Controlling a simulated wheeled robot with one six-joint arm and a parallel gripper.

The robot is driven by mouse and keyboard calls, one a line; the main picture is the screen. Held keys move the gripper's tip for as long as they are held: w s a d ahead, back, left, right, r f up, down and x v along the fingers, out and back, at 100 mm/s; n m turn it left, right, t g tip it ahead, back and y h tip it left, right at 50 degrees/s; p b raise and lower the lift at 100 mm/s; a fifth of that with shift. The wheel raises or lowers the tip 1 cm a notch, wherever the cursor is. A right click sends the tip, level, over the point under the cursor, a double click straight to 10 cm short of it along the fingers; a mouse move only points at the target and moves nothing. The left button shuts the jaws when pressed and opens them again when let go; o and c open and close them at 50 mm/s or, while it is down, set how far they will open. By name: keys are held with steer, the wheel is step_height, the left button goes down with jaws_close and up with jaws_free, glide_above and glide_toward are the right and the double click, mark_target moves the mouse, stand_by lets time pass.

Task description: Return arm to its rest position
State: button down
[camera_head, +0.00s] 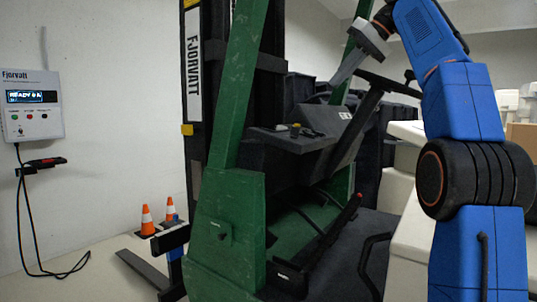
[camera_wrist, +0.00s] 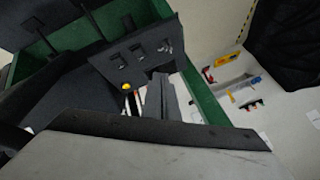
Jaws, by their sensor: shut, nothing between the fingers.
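My blue arm rises on the right side of the head view and bends over at the top. My gripper (camera_head: 336,80) hangs from its end, pointing down and left, in front of the green forklift (camera_head: 232,215). The grey fingers are together with nothing between them. In the wrist view, my gripper (camera_wrist: 160,92) appears over the forklift's dark dash panel (camera_wrist: 135,55), which has a yellow knob. The gripper looks apart from the forklift, but the exact gap is hard to judge.
The forklift's steering wheel (camera_head: 390,84) is close to the gripper in the picture. A wall charger (camera_head: 32,104) with a cable hangs at the left. Orange cones (camera_head: 147,220) stand beside the mast. Pale covered shapes (camera_head: 408,215) are behind my arm. Floor at lower left is mostly clear.

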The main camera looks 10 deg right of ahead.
steer(key=s+a+f+m+h, duration=0.1)
steer(key=s+a+f+m, duration=0.15)
steer(key=s+f, duration=0.55)
steer(key=s+a+f+m+h, duration=0.1)
steer(key=s+a+f+h, duration=0.2)
steer(key=f, duration=0.8)
steer(key=s+f+h, duration=0.1)
steer(key=s+f, duration=0.6)
steer(key=f, duration=0.5)
steer(key=s+d+f, duration=0.1)
steer(key=s+f, duration=0.7)
steer(key=f, duration=0.5)
steer(key=s+d+f+h, duration=0.1)
steer(key=s+f, duration=0.7)
steer(key=f, duration=0.5)
steer(key=shift+s+d+f+h, duration=0.15)
steer(key=shift+s+h, duration=0.1)
steer(key=shift+h, duration=0.05)
